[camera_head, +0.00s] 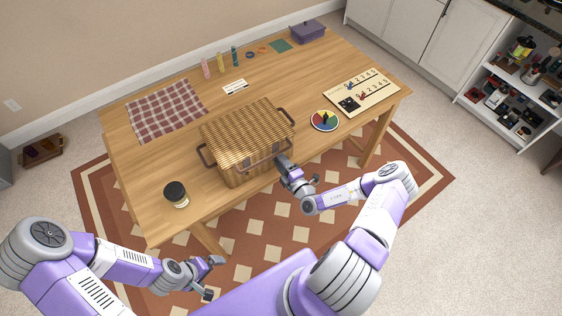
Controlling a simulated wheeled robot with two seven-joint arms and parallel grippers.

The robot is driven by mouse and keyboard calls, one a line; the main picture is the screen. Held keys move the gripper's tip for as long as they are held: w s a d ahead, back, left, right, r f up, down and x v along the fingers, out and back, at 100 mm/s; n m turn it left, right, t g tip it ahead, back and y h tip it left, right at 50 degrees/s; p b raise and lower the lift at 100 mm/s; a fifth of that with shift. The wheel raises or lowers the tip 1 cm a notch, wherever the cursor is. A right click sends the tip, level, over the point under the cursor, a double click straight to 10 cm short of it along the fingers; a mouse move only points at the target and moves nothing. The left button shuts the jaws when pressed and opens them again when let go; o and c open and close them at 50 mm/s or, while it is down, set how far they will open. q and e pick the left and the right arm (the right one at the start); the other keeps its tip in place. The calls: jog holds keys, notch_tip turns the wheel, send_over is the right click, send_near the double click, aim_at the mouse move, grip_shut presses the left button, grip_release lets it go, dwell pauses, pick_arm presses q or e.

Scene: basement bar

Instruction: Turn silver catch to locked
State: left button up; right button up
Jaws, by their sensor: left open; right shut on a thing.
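A wicker basket (243,133) with its lid down stands near the front edge of the wooden table. My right gripper (281,161) is at the right part of the basket's front face. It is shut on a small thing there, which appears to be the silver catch. The fingers hide the catch, so I cannot tell which way it is turned. My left gripper (213,276) is open and empty, low in front of the table and apart from the basket.
A dark-lidded jar (176,193) stands left of the basket. A colored disc (324,120) and a numbered board (361,92) lie to the right. A checked cloth (165,109), several small bottles and a purple box (307,32) are farther back. The table's middle right is clear.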

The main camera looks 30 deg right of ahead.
dwell(0.3)
jog(key=o, duration=1.1)
jog(key=shift+c, duration=0.2)
jog(key=s, duration=0.7)
jog(key=shift+s+d, duration=0.15)
jog(key=shift+s, duration=0.15)
